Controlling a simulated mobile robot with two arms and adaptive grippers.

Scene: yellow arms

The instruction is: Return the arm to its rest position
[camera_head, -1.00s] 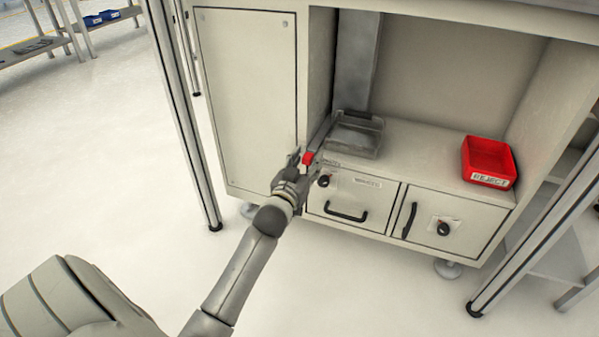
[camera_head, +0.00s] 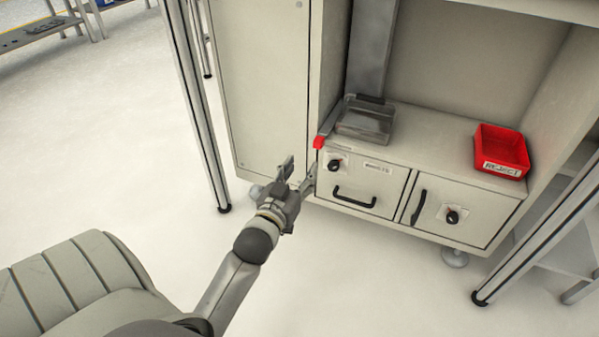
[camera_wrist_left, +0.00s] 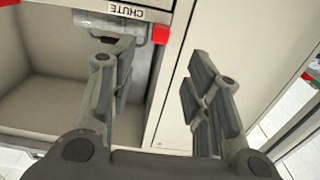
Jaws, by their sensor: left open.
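My left arm (camera_head: 225,285) is grey and reaches in from the lower left in the head view. My left gripper (camera_head: 299,172) is open and empty, in front of the cabinet, below and left of a small red handle end (camera_head: 319,142). In the left wrist view the two fingers of the gripper (camera_wrist_left: 158,90) stand wide apart with nothing between them. The red piece (camera_wrist_left: 161,35) shows beyond the left finger there, beside a plate labelled CHUTE (camera_wrist_left: 125,10). My right gripper is not in view.
Below are a drawer (camera_head: 362,182) and a door (camera_head: 462,213) with black handles and knobs. Metal posts (camera_head: 206,130) rise at left and right. The floor (camera_head: 90,130) at left is clear.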

